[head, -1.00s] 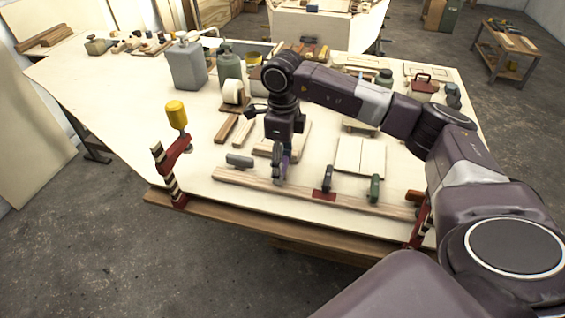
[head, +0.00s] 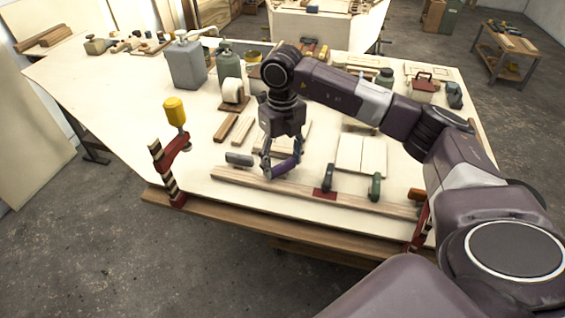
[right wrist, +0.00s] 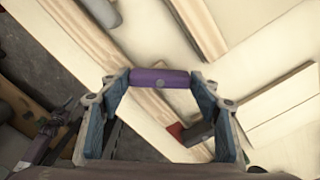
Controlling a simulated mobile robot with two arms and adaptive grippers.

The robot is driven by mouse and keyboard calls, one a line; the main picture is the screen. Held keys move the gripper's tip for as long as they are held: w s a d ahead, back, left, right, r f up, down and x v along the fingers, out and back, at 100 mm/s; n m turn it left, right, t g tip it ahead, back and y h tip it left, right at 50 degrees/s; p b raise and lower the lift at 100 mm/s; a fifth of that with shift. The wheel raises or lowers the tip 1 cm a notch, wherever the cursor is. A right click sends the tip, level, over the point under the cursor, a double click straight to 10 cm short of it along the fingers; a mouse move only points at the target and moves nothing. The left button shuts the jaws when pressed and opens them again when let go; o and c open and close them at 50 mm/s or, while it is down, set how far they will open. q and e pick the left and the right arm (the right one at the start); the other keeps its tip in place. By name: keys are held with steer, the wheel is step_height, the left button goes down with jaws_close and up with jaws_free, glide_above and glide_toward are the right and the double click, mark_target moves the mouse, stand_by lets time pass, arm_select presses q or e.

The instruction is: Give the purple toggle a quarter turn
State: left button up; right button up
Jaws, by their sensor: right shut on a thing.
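The purple toggle (right wrist: 160,78) lies level between my right gripper's fingertips (right wrist: 162,81) in the right wrist view, one end against each finger. In the head view the toggle (head: 284,168) shows low between the fingers of my right gripper (head: 282,167), over the left part of a long wooden rail (head: 245,182). The gripper points down and is shut on the toggle. The toggle lies at a slant to the rail. Its mount is hidden beneath it. My left gripper is out of view.
A grey toggle (head: 239,159) is left of the gripper. A dark toggle (head: 328,178) by a red patch and a green toggle (head: 375,187) are right. A red clamp with a yellow handle (head: 175,111) stands at the table's left front edge.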

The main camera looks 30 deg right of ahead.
mark_target(282, 163)
steer(key=m, duration=0.4)
steer(key=shift+r+m, duration=0.1)
steer(key=shift+m, duration=0.2)
steer(key=m, duration=0.4)
steer(key=shift+w, duration=0.1)
steer(key=shift+m, duration=0.4)
steer(key=o, duration=1.2)
steer(key=shift+c, duration=0.2)
step_height(282, 163, up, 12)
